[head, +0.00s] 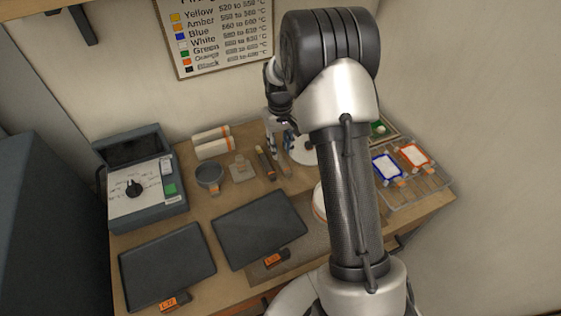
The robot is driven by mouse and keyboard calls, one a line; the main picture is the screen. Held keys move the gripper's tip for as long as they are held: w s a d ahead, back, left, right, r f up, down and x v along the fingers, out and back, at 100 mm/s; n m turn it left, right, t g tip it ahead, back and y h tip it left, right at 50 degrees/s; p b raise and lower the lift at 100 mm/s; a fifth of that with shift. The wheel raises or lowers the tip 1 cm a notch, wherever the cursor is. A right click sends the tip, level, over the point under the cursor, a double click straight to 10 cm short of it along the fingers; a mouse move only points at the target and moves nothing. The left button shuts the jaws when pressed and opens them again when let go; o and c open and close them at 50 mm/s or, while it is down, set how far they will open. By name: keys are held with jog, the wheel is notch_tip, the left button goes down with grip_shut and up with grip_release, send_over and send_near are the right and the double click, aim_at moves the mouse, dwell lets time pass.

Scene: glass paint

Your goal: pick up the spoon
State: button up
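I cannot make out a spoon in the head view; it may be hidden behind my arm or too small to tell. My arm rises in front of the right half of the table and bends over at the top. My wrist shows left of the upper joint, above the back of the table. The fingers of my gripper are too small and dark against the things behind them to tell open from shut.
The wooden table (205,266) bears two dark trays (165,268) (258,229), a grey kiln-like box (142,184) with a dial, a round dark dish (209,176), white rolls (212,142), and a clear tray (430,184) with framed cards. My arm covers the middle right.

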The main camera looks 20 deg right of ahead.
aim_at(280, 158)
jog(key=f, duration=0.1)
jog(key=f+b, duration=0.1)
jog(key=f, duration=0.3)
jog(key=shift+w+d+f+b, duration=0.15)
jog(key=shift+w+b, duration=0.1)
jog(key=shift+b, duration=0.15)
grip_shut()
